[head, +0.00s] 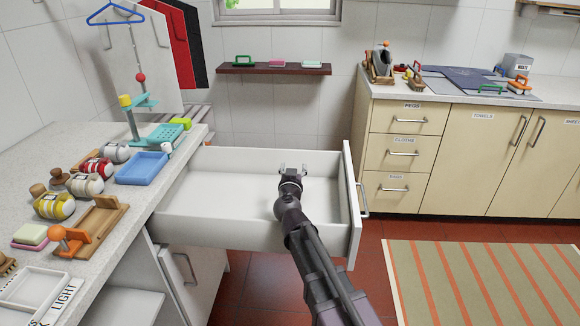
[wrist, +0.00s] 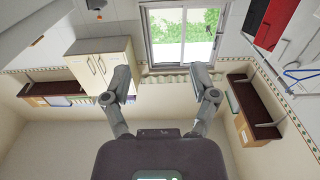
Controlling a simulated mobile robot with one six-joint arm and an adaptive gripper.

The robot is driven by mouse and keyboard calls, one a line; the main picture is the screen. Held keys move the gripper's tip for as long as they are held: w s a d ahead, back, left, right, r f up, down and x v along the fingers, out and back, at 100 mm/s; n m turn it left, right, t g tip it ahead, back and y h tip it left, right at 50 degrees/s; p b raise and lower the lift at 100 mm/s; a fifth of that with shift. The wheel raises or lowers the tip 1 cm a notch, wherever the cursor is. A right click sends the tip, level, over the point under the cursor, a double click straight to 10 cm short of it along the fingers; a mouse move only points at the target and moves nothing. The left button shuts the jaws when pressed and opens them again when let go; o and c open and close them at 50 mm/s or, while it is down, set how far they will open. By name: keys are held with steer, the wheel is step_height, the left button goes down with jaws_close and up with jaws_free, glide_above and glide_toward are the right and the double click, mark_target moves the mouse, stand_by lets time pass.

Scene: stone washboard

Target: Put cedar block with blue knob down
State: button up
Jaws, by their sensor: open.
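My gripper (head: 292,168) is open and empty, above or inside the pulled-out white drawer (head: 205,228) in the head view. In the wrist view my gripper (wrist: 166,90) shows its two fingers spread wide with nothing between them. I cannot make out a cedar block with a blue knob in either view. A wooden block with an orange knob (head: 95,226) lies on the left counter. The visible drawer floor is bare; my arm hides part of it.
The left counter (head: 190,135) holds several jars, a blue tray (head: 142,168) and a turquoise stand (head: 138,115). A dark wall shelf (head: 273,70) is behind the drawer. Beige cabinets (head: 480,155) stand at right. A striped rug (head: 480,280) covers floor there.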

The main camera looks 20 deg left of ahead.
steer(key=shift+s+d+f, duration=0.2)
steer(key=shift+s+f, duration=0.15)
steer(key=shift+s, duration=0.35)
steer(key=p+v, duration=0.1)
steer(key=v, duration=0.5)
steer(key=shift+a+r+p, duration=0.15)
steer(key=shift+r+p, duration=0.15)
steer(key=shift+r, duration=0.1)
steer(key=shift+r, duration=0.2)
